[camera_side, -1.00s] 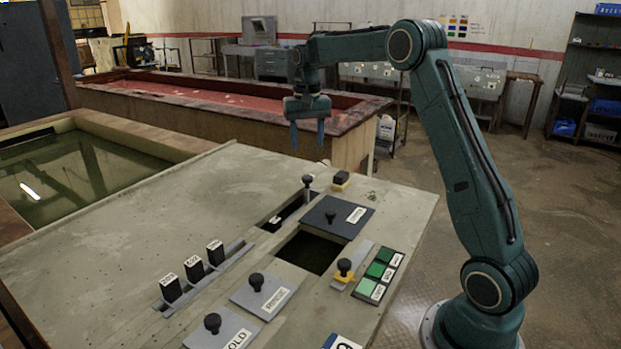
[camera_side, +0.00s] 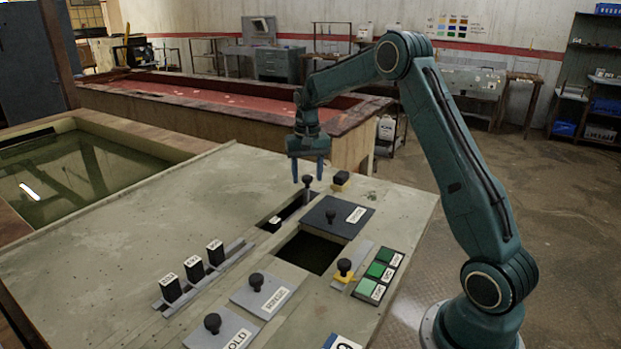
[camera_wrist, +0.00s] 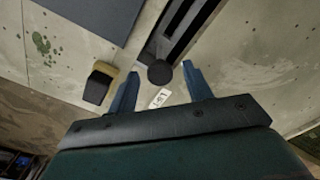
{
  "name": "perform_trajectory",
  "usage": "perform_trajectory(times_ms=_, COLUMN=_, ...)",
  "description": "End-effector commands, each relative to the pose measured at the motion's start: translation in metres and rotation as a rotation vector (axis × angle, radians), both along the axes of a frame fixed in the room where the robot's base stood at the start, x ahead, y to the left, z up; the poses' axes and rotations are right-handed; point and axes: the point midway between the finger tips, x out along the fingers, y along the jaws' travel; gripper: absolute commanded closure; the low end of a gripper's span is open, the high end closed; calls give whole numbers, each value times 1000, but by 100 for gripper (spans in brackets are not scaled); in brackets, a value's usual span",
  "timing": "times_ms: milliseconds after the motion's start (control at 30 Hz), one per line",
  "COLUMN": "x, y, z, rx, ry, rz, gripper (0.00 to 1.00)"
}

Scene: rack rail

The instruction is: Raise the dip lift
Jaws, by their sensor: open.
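The dip lift handle (camera_side: 307,183) is a dark round knob on a post at the far end of a dark slot (camera_side: 290,210) in the bench top. In the wrist view the knob (camera_wrist: 160,73) shows between the fingers, with a small white label (camera_wrist: 160,98) beside it. My gripper (camera_side: 308,180) is open, fingers pointing down, just above or around the knob. The side view does not show clearly whether the fingers touch it. In the wrist view my gripper's fingers (camera_wrist: 160,88) stand apart on either side, with gaps to the knob.
A black block on a yellow base (camera_side: 341,178) sits close to the right of the handle. A dark knobbed plate (camera_side: 345,214) and an open square hole (camera_side: 308,252) lie nearer. Several black labelled blocks (camera_side: 193,268) stand at the left. Green buttons (camera_side: 376,269) are at the right.

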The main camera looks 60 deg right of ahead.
Motion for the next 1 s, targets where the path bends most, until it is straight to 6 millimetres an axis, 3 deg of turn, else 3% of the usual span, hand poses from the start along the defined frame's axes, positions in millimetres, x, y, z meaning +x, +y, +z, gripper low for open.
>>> perform_trajectory(times_ms=100, x=0, y=0, z=0, rx=0, ry=0, rz=0, gripper=50)
perform_trajectory(times_ms=367, x=0, y=0, z=0, rx=0, ry=0, rz=0, gripper=100)
perform_trajectory(times_ms=567, x=0, y=0, z=5, rx=-1, ry=-1, rz=0, gripper=100)
perform_trajectory(times_ms=900, x=1, y=0, z=55, rx=-1, ry=-3, rz=0, gripper=100)
perform_trajectory(times_ms=1000, x=0, y=0, z=61, rx=0, ry=-1, rz=0, gripper=100)
